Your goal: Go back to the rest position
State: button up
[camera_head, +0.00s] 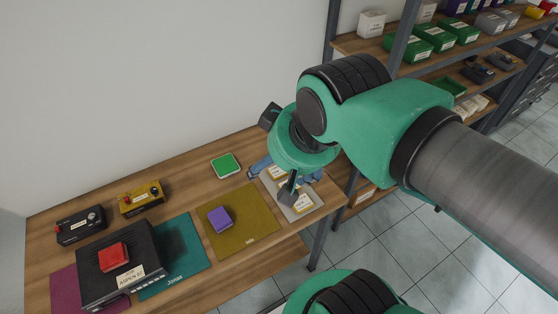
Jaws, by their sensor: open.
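My gripper (288,188) is at the end of my green and grey arm, over the right end of the wooden workbench (190,192). Its dark fingers point down above a light grey mat (305,212) with small white and yellow labelled items (301,203). I see nothing held in it. The arm hides part of the mat and the bench's right edge, and I cannot tell how high the fingers are above the items.
On the bench are a black hifi unit (122,262) with a red block (114,256) on top, a purple block (219,218) on an olive mat (241,222), a teal mat (178,255), a green tile (226,166), and yellow (141,200) and black (80,226) devices. Shelves (355,42) stand behind my arm.

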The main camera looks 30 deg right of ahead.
jog(key=shift+f, duration=0.1)
notch_tip(320, 180, down, 12)
jog(key=b, duration=1.2)
